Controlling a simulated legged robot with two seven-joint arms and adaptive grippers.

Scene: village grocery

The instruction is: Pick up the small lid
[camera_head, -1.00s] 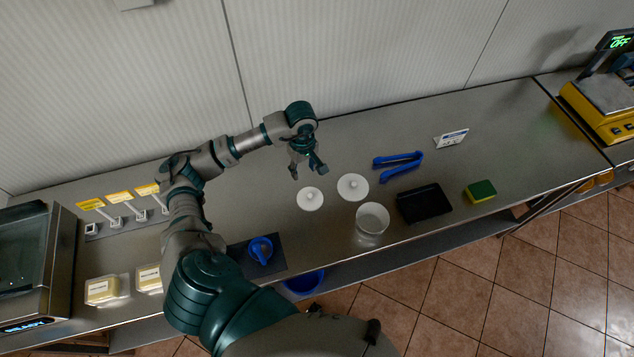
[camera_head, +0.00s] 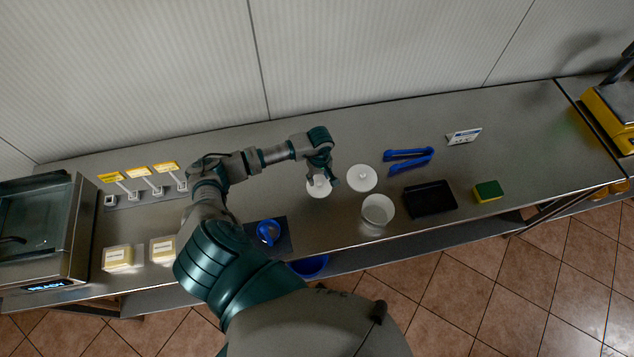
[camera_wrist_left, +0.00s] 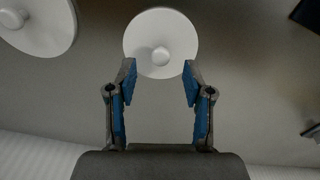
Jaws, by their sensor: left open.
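The small lid (camera_head: 318,189) is a white disc with a round knob, lying flat on the steel counter. In the left wrist view the small lid (camera_wrist_left: 160,28) lies straight ahead of the fingers, its knob just beyond the tips. My left gripper (camera_head: 323,181) is over the small lid and hides part of it; in the wrist view its blue-padded fingers (camera_wrist_left: 160,75) are apart with nothing between them. A larger white lid (camera_head: 362,178) lies just right of it and shows at the upper left of the wrist view (camera_wrist_left: 38,22). My right gripper is out of view.
A white pot (camera_head: 377,210), a black tray (camera_head: 430,198), blue tongs (camera_head: 408,158) and a sponge (camera_head: 488,191) stand to the right. A blue object (camera_head: 268,232) on a dark mat and labelled tubs (camera_head: 117,258) are at the left. The wall is behind the counter.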

